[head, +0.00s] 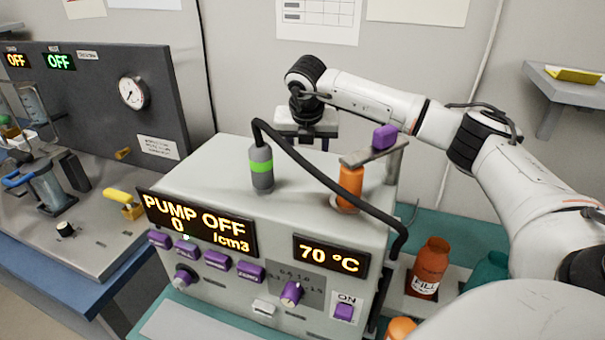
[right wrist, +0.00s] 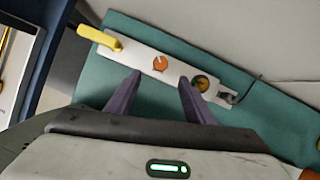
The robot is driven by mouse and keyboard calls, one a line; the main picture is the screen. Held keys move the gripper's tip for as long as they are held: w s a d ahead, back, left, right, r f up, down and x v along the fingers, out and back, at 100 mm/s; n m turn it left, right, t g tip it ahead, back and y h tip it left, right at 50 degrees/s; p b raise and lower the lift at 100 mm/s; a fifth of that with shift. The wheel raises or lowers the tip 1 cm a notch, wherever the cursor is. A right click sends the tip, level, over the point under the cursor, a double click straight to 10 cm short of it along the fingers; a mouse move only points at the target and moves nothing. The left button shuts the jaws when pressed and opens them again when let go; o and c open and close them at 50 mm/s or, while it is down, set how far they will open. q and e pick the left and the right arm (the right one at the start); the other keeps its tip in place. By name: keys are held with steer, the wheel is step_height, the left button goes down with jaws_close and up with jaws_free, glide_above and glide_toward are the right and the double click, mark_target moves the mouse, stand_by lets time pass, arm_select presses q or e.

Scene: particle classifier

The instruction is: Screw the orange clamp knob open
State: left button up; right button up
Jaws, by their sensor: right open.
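The orange clamp knob (right wrist: 160,63) is a small round disc with a pale mark on it. It sits on a white bar (right wrist: 135,50) in the right wrist view. I do not make it out in the head view, where the machine hides what is behind it. My right gripper (right wrist: 160,82) is open and empty. Its two dark purple fingers point toward the bar, one to each side of the knob in the picture. I cannot tell the distance to the knob. In the head view my right arm reaches behind the grey machine. My left gripper is not in view.
The bar has a yellow handle (right wrist: 100,39) at one end and a round opening (right wrist: 203,83) near the other, on a teal surface (right wrist: 190,48). The pump machine (head: 215,165), a black hose (head: 325,180) and a purple-topped stand (head: 384,137) are near my right arm.

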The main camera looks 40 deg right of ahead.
steer(key=p+x, duration=0.1)
steer(key=x, duration=0.9)
steer(key=shift+s+a+f, duration=0.1)
steer(key=shift+s, duration=0.05)
steer(key=shift+c, duration=0.2)
steer(key=c, duration=1)
